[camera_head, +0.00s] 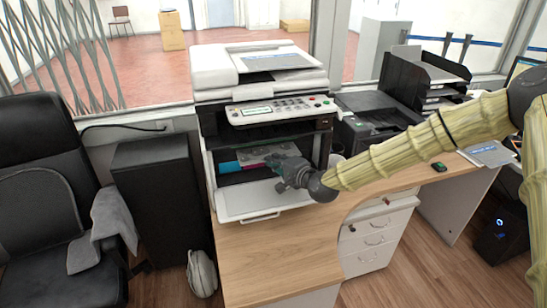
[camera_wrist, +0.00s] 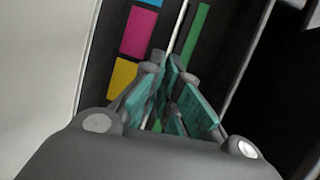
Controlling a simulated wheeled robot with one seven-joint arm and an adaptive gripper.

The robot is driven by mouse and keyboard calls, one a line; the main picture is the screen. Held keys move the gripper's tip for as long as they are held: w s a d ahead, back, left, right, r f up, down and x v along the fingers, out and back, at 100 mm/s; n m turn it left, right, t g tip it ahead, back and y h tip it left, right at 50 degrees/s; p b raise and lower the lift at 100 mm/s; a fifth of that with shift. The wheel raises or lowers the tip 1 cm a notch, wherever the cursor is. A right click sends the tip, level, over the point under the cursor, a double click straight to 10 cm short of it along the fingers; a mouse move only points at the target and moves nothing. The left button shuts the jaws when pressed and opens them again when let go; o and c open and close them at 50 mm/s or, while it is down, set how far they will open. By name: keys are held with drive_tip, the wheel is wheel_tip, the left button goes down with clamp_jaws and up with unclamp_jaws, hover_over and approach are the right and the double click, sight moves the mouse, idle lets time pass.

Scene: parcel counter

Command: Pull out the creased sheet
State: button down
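The printer (camera_head: 268,85) stands on the desk with its front open and its tray (camera_head: 262,207) folded out. A pale grey, marked surface (camera_head: 254,156) shows inside its opening; it may be the creased sheet, but I cannot tell its edges. My gripper (camera_head: 272,162) reaches into this opening from the right. A thin white strip (camera_wrist: 181,25), perhaps a sheet seen edge-on, runs down to the tips. I cannot tell whether they grip it.
Inside the printer, cyan, magenta (camera_wrist: 138,31) and yellow (camera_wrist: 123,76) blocks lie left of my fingers, and a green strip (camera_wrist: 196,35) lies right. The wooden desk (camera_head: 270,258) is clear in front. A chair (camera_head: 45,190) and a black cabinet (camera_head: 158,195) stand left.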

drive_tip(key=shift+s+d+r+p, duration=0.1)
drive_tip(key=shift+s+d, duration=0.6)
drive_tip(key=shift+s, duration=1.5)
drive_tip(key=shift+s+d+p, duration=0.1)
drive_tip(key=shift+s+d, duration=0.65)
drive_tip(key=shift+s, duration=1.4)
drive_tip(key=shift+s+d+r+p, duration=0.1)
drive_tip(key=shift+s+d, duration=0.6)
drive_tip(key=shift+s, duration=1.5)
drive_tip(key=s+r+p, duration=0.1)
drive_tip(key=s, duration=0.1)
drive_tip(key=s+d+r, duration=0.1)
drive_tip(key=s+r, duration=0.1)
drive_tip(key=shift+d+p, duration=0.1)
drive_tip(key=shift+p, duration=0.3)
drive_tip(key=shift+w+f, duration=0.1)
